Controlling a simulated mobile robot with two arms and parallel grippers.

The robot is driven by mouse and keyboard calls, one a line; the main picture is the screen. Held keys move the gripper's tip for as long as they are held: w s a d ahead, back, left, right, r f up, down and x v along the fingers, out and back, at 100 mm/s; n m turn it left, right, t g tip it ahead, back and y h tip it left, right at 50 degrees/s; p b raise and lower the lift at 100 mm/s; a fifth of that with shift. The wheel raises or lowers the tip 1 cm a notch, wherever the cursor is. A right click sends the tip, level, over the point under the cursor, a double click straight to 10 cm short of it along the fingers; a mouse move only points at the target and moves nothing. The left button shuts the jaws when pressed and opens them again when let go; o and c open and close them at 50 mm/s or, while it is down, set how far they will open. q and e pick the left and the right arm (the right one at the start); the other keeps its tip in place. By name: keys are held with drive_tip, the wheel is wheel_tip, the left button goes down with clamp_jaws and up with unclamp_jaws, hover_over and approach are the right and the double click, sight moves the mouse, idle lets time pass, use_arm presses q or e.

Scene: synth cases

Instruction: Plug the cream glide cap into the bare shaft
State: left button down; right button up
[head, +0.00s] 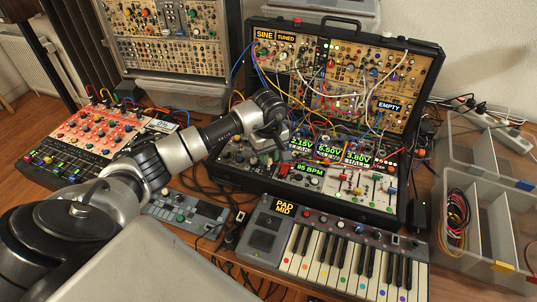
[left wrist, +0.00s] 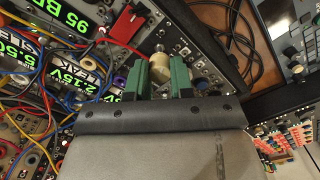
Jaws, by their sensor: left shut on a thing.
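My left gripper (head: 280,148) reaches over the lower left part of the synth case in the head view. In the left wrist view its two green fingers (left wrist: 158,76) are shut on the cream glide cap (left wrist: 160,65), which sits between them. Just beyond the cap is a small round metal tip (left wrist: 160,47) on the panel, possibly the bare shaft. I cannot tell whether the cap touches it. In the head view the cap and shaft are too small or hidden by the gripper to make out. My right gripper is not in view.
The open synth case (head: 430,62) has many patch cables near the gripper. A red block (left wrist: 122,22) stands beside the fingers. A keyboard (head: 345,255) lies in front, a red mixer (head: 95,135) at left, and a clear divided bin (head: 480,215) at right.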

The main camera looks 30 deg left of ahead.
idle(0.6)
use_arm(q)
drive_tip(key=shift+f+b, duration=1.3)
drive_tip(key=shift+b, duration=0.05)
drive_tip(key=c, duration=0.9)
unclamp_jaws()
drive_tip(key=shift+r, duration=0.15)
wheel_tip(320, 180, up, 11)
drive_tip(key=shift+f+b, duration=0.2)
drive_tip(key=shift+b, duration=0.35)
